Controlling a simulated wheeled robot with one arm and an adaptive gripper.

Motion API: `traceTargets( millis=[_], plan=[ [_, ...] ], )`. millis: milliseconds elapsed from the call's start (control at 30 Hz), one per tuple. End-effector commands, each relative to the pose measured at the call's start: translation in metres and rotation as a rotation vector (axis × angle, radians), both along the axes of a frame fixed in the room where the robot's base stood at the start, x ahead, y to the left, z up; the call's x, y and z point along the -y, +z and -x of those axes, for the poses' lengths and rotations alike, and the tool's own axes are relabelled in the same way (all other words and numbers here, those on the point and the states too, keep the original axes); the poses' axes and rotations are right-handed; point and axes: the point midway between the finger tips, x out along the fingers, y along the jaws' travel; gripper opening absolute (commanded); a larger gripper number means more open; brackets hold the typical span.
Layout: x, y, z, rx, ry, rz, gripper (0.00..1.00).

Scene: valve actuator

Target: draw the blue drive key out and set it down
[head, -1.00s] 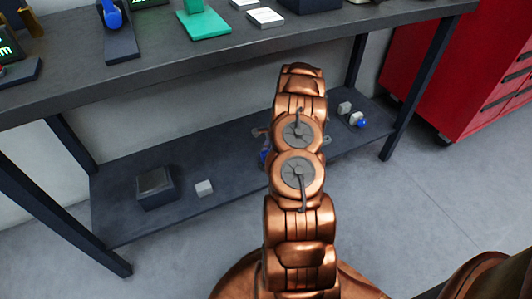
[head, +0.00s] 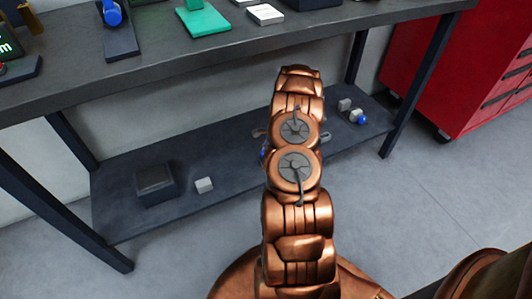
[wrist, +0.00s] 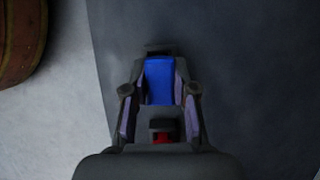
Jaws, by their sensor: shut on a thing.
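The blue drive key (wrist: 159,78) shows in the wrist view as a blue block between the two fingers. My gripper (wrist: 160,90) is shut on it, with a finger against each side. Behind it in the wrist view is a dark, flat surface. A small red part (wrist: 162,137) shows nearer the palm. In the head view my copper arm hides most of the gripper. Only a sliver of blue (head: 263,150) shows at the arm's left edge, in front of the lower shelf. I cannot tell whether the key touches anything below it.
The lower shelf (head: 230,165) carries a dark box (head: 155,184), a white block (head: 204,185), and small white pieces with a blue ball (head: 363,120). Above is the bench top (head: 180,68) with a green stand (head: 202,22). A red cabinet (head: 445,70) stands at right.

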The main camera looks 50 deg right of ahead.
Motion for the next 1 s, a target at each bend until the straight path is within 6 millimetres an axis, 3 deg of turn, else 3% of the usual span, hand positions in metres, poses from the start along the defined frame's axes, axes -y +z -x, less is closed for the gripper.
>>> traceTargets(
  millis=[33, 300, 733, 1000],
  plan=[
    [0.0, 0.0, 0.0, 0.0, 0.0, 0.0, 0.29],
    [0.0, 0.0, 0.0, 0.0, 0.0, 0.0, 0.56],
    [0.002, 0.005, 0.001, 0.001, 0.0, 0.0, 0.56],
    [0.015, 0.036, 0.003, 0.004, -0.003, 0.002, 0.56]
  ],
)
